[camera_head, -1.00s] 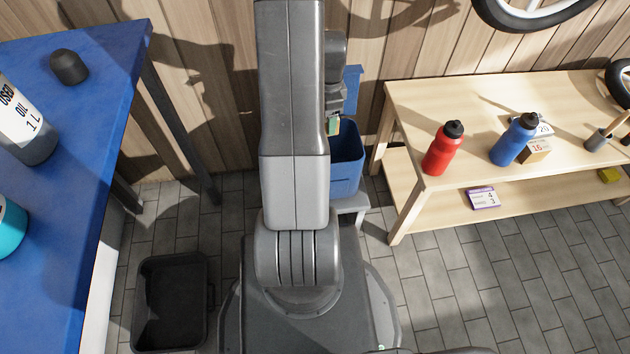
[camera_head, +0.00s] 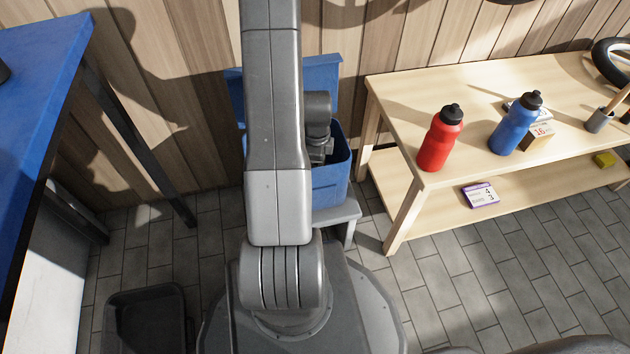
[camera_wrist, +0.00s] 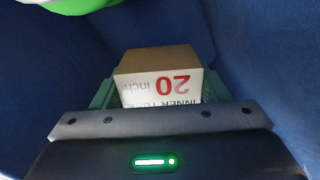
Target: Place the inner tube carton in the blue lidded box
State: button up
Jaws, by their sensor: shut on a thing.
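The inner tube carton (camera_wrist: 160,85) is brown and white with a red "20 inch" print. In the wrist view it sits between the green fingers of my gripper (camera_wrist: 158,90), which is shut on it. Blue walls of the blue lidded box (camera_wrist: 255,50) surround them. In the head view the blue lidded box (camera_head: 330,185) stands on a grey stand, its lid (camera_head: 322,75) raised at the back. My arm covers much of the box and lid. My gripper and the carton are hidden there; my wrist reaches down into the box opening.
A green and white thing (camera_wrist: 75,5) shows at the wrist view's top left. The wooden bench (camera_head: 400,95) at right holds a red bottle (camera_head: 440,138), a blue bottle (camera_head: 515,124) and a small carton marked 16 (camera_head: 540,133). A blue table (camera_head: 40,50) stands left, a black bin (camera_head: 150,315) below.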

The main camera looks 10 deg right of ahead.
jog(key=shift+f+b, duration=0.95)
jog(key=shift+f, duration=2.55)
jog(key=shift+f, duration=0.15)
jog(key=o, duration=1.2)
jog(key=shift+c, duration=0.2)
notch_tip(320, 180, up, 12)
jog(key=p, duration=0.4)
jog(key=shift+r, duration=0.2)
